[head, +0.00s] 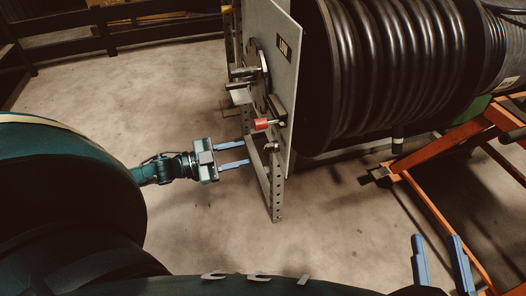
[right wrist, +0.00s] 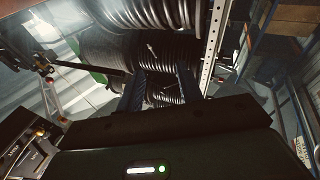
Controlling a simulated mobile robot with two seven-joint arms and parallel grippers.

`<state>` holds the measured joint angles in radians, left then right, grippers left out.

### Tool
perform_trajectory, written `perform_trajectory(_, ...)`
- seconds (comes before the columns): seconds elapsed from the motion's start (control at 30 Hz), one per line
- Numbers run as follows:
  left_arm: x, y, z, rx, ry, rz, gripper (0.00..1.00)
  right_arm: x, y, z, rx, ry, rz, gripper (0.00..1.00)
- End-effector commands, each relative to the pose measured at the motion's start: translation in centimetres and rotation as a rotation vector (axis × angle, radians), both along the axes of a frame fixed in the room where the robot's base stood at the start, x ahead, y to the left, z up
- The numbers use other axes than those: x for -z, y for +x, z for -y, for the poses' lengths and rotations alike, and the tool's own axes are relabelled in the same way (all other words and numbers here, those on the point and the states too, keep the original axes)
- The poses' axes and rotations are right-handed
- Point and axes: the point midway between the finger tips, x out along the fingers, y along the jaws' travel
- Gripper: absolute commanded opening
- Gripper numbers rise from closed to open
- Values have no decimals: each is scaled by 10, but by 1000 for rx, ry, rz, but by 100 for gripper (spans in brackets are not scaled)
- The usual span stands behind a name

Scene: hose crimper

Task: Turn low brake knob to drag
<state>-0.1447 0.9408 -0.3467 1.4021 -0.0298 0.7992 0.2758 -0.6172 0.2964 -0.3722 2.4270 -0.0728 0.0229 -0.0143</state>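A grey panel (head: 291,85) with a dark label reading "LOW" (head: 284,49) stands in front of a large reel of black hose. A red-ended handle (head: 262,124) sticks out from its lower part, and a small metallic knob (head: 271,147) sits just below. I cannot tell which of these is the brake knob, or read its setting. My left gripper (head: 246,152) is open and empty, its two blue fingers pointing at the panel's lower edge, apart from the knob as far as I see. My right gripper (head: 436,237) is open and empty at the lower right; its fingers also show in the right wrist view (right wrist: 160,75).
The hose reel (head: 385,65) fills the upper right. A perforated metal frame (head: 274,190) supports the panel close to my left gripper. An orange frame (head: 435,150) stands at right. Dark railings (head: 110,38) run along the back left. Floor (head: 110,105) between is clear.

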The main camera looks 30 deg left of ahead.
Motion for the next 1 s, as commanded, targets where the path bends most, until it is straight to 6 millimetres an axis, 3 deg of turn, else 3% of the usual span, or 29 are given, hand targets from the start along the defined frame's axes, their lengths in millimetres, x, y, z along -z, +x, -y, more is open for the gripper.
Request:
perform_trajectory(0.1, 2, 21, 17, 0, -4, 6, 35, 3, 0, -1, -10, 21, 4, 36)
perform_trajectory(0.3, 1, 44, 37, 0, -3, 3, 35, 2, 0, -3, -22, 40, 13, 36)
perform_trajectory(0.77, 0, 53, 46, 0, -2, -1, 35, -5, 0, -3, -28, 48, 36, 36)
perform_trajectory(1.0, 0, 53, 46, 0, -2, -1, 17, -5, 1, -3, -29, 47, 38, 36)
